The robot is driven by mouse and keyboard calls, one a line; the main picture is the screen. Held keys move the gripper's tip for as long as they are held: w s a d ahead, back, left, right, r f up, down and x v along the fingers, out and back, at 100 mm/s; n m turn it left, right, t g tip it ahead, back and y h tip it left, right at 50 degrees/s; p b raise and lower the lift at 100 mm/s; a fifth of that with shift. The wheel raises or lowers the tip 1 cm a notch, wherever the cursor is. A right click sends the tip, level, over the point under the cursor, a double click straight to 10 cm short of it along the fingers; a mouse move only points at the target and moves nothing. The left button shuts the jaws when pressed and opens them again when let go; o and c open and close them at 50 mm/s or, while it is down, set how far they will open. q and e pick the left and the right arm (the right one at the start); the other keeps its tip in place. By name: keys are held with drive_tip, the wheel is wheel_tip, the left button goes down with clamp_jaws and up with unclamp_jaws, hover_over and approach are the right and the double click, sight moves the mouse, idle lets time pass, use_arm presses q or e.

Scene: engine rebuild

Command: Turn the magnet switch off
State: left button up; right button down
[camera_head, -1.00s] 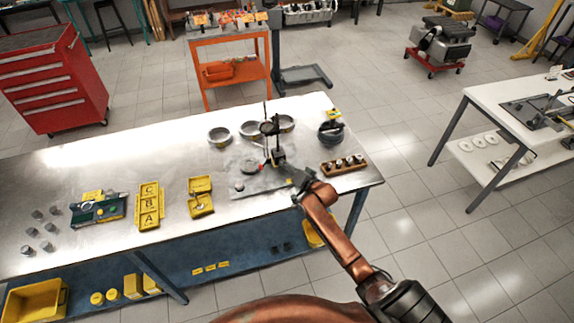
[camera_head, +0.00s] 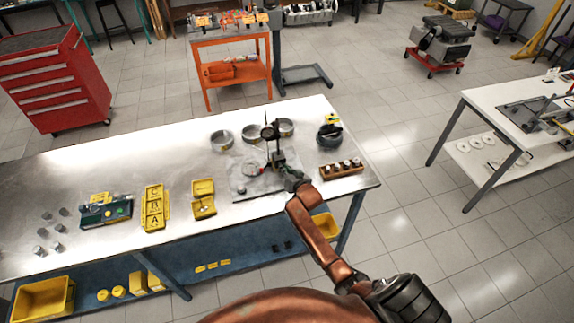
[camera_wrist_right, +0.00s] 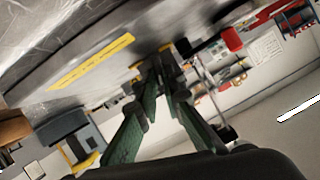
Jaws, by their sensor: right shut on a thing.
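A dial-gauge stand with a dark magnetic base (camera_head: 278,160) and an upright post stands on a grey plate (camera_head: 246,187) near the right end of the metal bench. My right gripper (camera_head: 292,183) is at the base's right front side. In the right wrist view, the green fingers of my right gripper (camera_wrist_right: 166,75) converge and are shut on a small dark part at the base, which I take to be the magnet switch. The fingertips largely hide the switch, and its on or off position cannot be read. My left gripper is not in view.
Metal rings (camera_head: 221,140) lie behind the stand. A wooden block with several small parts (camera_head: 341,169) sits close to the right of my gripper. Yellow trays (camera_head: 154,207) lie to the left on the bench (camera_head: 110,165). The bench's front edge is just below my wrist.

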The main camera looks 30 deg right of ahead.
drive_tip(key=shift+a+f+n+h, duration=0.15)
drive_tip(key=shift+a+n+h, duration=0.25)
drive_tip(key=shift+n, duration=0.2)
drive_tip(key=shift+n+g+h, duration=0.3)
drive_tip(key=shift+w+a+f+n+h+b, duration=0.1)
drive_tip(key=shift+a+f+n+h+b, duration=0.1)
drive_tip(key=shift+n+h+b, duration=0.6)
drive_tip(key=n+b, duration=0.1)
drive_tip(key=b, duration=0.1)
drive_tip(key=n+h+b, duration=0.1)
drive_tip(key=n+b, duration=0.1)
drive_tip(key=shift+a+f+h, duration=0.15)
drive_tip(key=shift+f+h, duration=0.05)
drive_tip(key=shift+h, duration=0.1)
drive_tip(key=shift+r+n+h+b, duration=0.1)
drive_tip(key=shift+n+h+b, duration=0.5)
drive_tip(key=shift+n+b, duration=0.7)
drive_tip(key=shift+m, duration=0.3)
drive_tip(key=c, duration=2.2)
unclamp_jaws()
drive_tip(key=shift+w, duration=0.1)
drive_tip(key=shift+r, duration=0.1)
drive_tip(key=shift+a, duration=0.1)
